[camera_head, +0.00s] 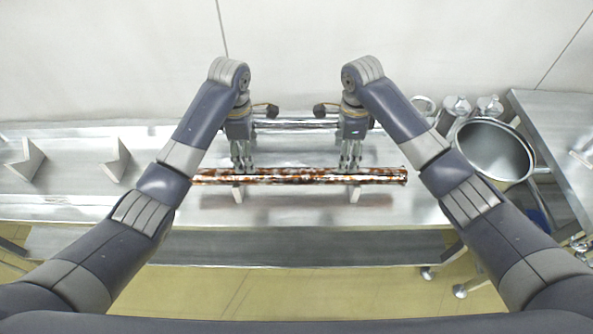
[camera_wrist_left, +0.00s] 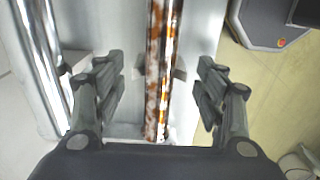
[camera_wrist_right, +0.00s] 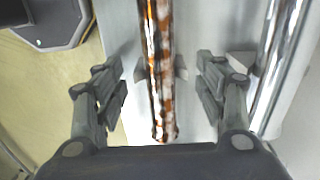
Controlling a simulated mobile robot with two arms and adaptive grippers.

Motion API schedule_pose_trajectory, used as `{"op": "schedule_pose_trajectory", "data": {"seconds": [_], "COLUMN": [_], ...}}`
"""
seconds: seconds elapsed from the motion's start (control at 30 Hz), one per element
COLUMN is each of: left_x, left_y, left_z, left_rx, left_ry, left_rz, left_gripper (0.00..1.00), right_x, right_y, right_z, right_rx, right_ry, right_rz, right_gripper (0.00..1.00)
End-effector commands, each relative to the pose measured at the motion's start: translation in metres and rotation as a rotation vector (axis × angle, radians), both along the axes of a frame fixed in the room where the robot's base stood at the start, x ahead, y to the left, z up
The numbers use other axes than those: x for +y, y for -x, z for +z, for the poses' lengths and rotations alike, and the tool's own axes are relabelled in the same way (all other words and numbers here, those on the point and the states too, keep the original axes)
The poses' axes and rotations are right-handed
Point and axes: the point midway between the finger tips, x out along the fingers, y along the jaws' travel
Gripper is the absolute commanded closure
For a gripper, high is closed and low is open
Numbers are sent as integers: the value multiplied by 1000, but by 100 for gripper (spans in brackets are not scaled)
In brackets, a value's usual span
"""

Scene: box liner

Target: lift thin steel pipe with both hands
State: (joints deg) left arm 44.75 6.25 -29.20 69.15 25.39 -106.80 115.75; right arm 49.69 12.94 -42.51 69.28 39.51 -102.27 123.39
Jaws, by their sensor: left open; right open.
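A thin pipe (camera_head: 300,177) with a rusty, mottled brown and shiny surface lies across the steel table on small supports. My left gripper (camera_head: 243,168) is above its left part, pointing down. My right gripper (camera_head: 350,168) is above its right part. In the left wrist view the pipe (camera_wrist_left: 158,75) runs between the open fingers (camera_wrist_left: 158,95), touching neither. In the right wrist view the pipe (camera_wrist_right: 160,70) likewise lies between the open fingers (camera_wrist_right: 162,92) with gaps on both sides.
A shiny clean pipe (camera_head: 295,125) lies behind, parallel to the rusty one. Angled metal brackets (camera_head: 118,163) stand on the left of the steel table (camera_head: 290,213). A large steel pot (camera_head: 495,150) and several metal containers (camera_head: 456,105) stand on the right. A wall is behind.

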Motion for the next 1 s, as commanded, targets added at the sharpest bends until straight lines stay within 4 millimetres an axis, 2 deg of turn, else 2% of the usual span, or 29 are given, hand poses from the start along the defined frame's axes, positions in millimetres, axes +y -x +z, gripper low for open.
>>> {"op": "schedule_pose_trajectory", "data": {"seconds": [0.17, 0.27, 0.7, 0.83, 1.0], "left_x": [0, 0, 0, 0, 0], "left_y": [0, 0, 1, 0, 0], "left_z": [-2, -11, -84, -99, -107], "left_rx": [1, 2, 2, 1, 0], "left_ry": [0, -1, -1, 0, 1], "left_rz": [-1, -2, -2, -2, -2], "left_gripper": [35, 35, 35, 35, 35], "right_x": [0, 0, 0, 1, 0], "right_y": [0, 0, 1, 1, 0], "right_z": [-2, -10, -84, -99, -107], "right_rx": [0, 2, 2, 1, 0], "right_ry": [0, 1, 0, -1, 0], "right_rz": [0, 0, 1, 1, 1], "right_gripper": [35, 35, 35, 35, 35]}}
